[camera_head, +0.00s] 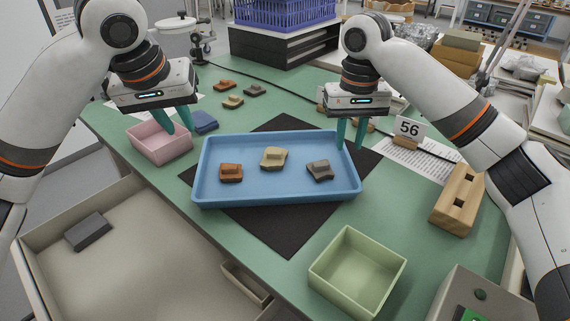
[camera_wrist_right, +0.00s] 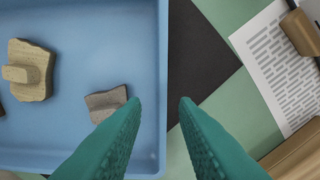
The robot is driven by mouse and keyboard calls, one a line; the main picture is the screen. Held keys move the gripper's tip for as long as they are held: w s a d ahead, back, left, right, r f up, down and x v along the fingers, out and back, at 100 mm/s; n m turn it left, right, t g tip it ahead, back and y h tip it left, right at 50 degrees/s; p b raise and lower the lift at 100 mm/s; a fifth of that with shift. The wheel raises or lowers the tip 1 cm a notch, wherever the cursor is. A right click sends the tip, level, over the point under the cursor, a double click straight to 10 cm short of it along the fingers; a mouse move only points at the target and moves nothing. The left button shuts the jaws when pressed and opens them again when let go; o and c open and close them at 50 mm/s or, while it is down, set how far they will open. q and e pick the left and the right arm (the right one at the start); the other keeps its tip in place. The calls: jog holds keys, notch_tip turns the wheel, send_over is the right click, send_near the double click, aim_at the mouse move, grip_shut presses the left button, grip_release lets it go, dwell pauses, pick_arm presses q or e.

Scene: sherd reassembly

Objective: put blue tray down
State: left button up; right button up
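The blue tray (camera_head: 225,194) lies flat over the black mat (camera_head: 290,238) on the green table. It holds three sherds: a reddish-brown one (camera_head: 231,173), a tan one (camera_head: 273,158) and a grey one (camera_head: 320,171). My right gripper (camera_head: 350,146) is at the tray's right end with its fingers apart. In the right wrist view, the tray's right wall (camera_wrist_right: 163,60) runs between the open fingertips (camera_wrist_right: 160,100), with no finger seen pressing on it. My left gripper (camera_head: 180,130) has its fingers apart, left of the tray and near the pink bin; nothing is between them.
A pink bin (camera_head: 163,157) and small dark-blue object (camera_head: 204,122) are left of the tray. A green bin (camera_head: 380,293) stands front right, a wooden block (camera_head: 457,200) at right. Several sherds (camera_head: 233,102) lie behind.

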notch_tip(320, 180, up, 8)
jog(key=shift+s+f, duration=0.1)
dwell(0.6)
